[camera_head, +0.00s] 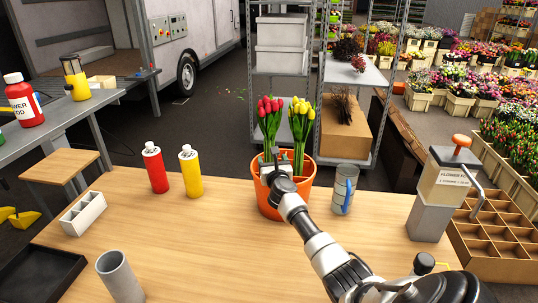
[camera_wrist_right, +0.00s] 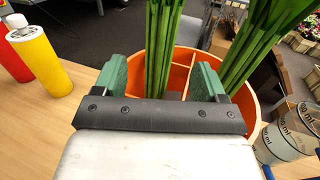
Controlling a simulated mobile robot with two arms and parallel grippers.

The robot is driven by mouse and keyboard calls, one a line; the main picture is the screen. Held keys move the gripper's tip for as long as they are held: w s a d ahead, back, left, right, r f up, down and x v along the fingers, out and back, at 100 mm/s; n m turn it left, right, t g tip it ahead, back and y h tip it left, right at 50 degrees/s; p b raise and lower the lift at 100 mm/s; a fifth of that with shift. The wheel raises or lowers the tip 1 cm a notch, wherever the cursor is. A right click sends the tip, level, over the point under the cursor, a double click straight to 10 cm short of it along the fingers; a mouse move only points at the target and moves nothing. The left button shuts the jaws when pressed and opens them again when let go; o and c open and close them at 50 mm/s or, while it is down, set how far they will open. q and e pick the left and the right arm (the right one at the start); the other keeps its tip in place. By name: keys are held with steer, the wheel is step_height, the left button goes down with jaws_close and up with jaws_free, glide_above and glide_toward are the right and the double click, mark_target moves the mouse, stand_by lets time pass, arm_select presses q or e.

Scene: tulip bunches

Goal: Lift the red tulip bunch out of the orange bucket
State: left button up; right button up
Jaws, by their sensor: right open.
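The red tulip bunch (camera_head: 269,112) stands upright in the orange bucket (camera_head: 268,207), left of the yellow tulip bunch (camera_head: 301,122). My right gripper (camera_head: 273,163) is at the bucket, in front of the lower stems. In the right wrist view its green fingers (camera_wrist_right: 162,75) are open, one on each side of the left bunch of stems (camera_wrist_right: 158,40). The other stems (camera_wrist_right: 262,45) pass outside the right finger. The orange bucket (camera_wrist_right: 248,100) shows a divider inside. The flower heads are out of the wrist view. My left gripper is not in view.
A red bottle (camera_head: 156,170) and a yellow bottle (camera_head: 191,173) stand left of the bucket. A grey measuring cup (camera_head: 343,189) stands close to its right. A flower-food dispenser (camera_head: 442,195) is farther right.

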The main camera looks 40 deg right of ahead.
mark_target(269, 152)
steer(key=shift+w+d+f, duration=0.1)
steer(key=shift+w+d, duration=0.2)
steer(key=shift+w, duration=0.15)
steer(key=shift+w+d, duration=0.15)
steer(key=shift+w, duration=0.05)
steer(key=shift+w+d+f, duration=0.1)
steer(key=shift+w+d, duration=0.05)
steer(key=shift+w, duration=0.05)
steer(key=b+x, duration=0.4)
steer(key=x, duration=0.1)
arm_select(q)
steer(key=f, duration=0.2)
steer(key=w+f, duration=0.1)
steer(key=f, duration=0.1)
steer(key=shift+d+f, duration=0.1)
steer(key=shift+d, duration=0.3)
arm_select(e)
steer(key=shift+s, duration=0.1)
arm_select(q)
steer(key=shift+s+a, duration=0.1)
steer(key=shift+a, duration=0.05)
arm_select(e)
steer(key=c, duration=1.2)
